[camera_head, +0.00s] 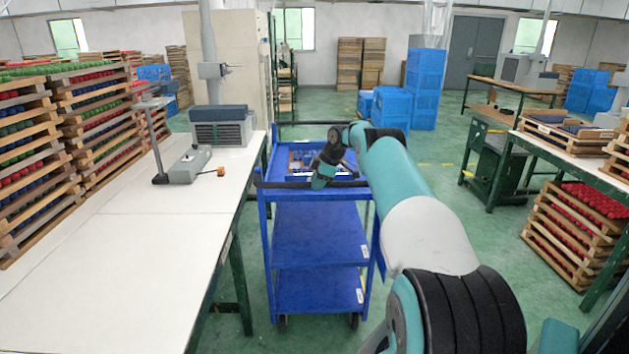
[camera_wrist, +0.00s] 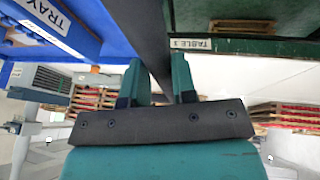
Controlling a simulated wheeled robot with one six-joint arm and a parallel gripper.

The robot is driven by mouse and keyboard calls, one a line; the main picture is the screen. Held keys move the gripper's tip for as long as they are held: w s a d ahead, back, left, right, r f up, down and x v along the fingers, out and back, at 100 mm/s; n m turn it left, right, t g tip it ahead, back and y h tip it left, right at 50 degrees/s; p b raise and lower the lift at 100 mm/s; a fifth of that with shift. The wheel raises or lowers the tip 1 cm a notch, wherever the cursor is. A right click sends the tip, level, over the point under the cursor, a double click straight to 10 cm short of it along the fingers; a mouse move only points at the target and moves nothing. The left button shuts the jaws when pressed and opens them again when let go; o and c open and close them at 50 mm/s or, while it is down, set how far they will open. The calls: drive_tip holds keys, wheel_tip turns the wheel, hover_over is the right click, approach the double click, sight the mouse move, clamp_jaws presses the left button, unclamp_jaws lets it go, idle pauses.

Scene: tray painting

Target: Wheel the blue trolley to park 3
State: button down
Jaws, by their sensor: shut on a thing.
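The blue trolley (camera_head: 318,236) stands upright on the floor in the middle of the head view, with two lower shelves and dark castors. A tray with small items (camera_head: 300,158) lies on its top deck, partly hidden by my arm. My gripper (camera_head: 322,178) is at the trolley's near end, shut on its black handle bar (camera_head: 285,185). In the wrist view my gripper's teal fingers (camera_wrist: 157,78) sit on both sides of the black handle bar (camera_wrist: 151,30). The trolley's blue side (camera_wrist: 95,22) with a tray label is at the upper left. No sign for park 3 is readable.
A long white table (camera_head: 120,225) runs close along the trolley's left. Blue crates (camera_head: 425,85) stand behind; a bench with crates (camera_head: 570,135) is at right. Green floor (camera_head: 450,215) is open right of the trolley.

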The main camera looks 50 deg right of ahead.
drive_tip(key=shift+w+r, duration=0.1)
drive_tip(key=c, duration=0.9)
unclamp_jaws()
drive_tip(key=shift+a, duration=0.1)
drive_tip(key=shift+s+r, duration=0.2)
drive_tip(key=p+v, duration=0.1)
drive_tip(key=v, duration=1.5)
drive_tip(key=shift+s+r+p, duration=0.1)
drive_tip(key=shift+r+p, duration=0.25)
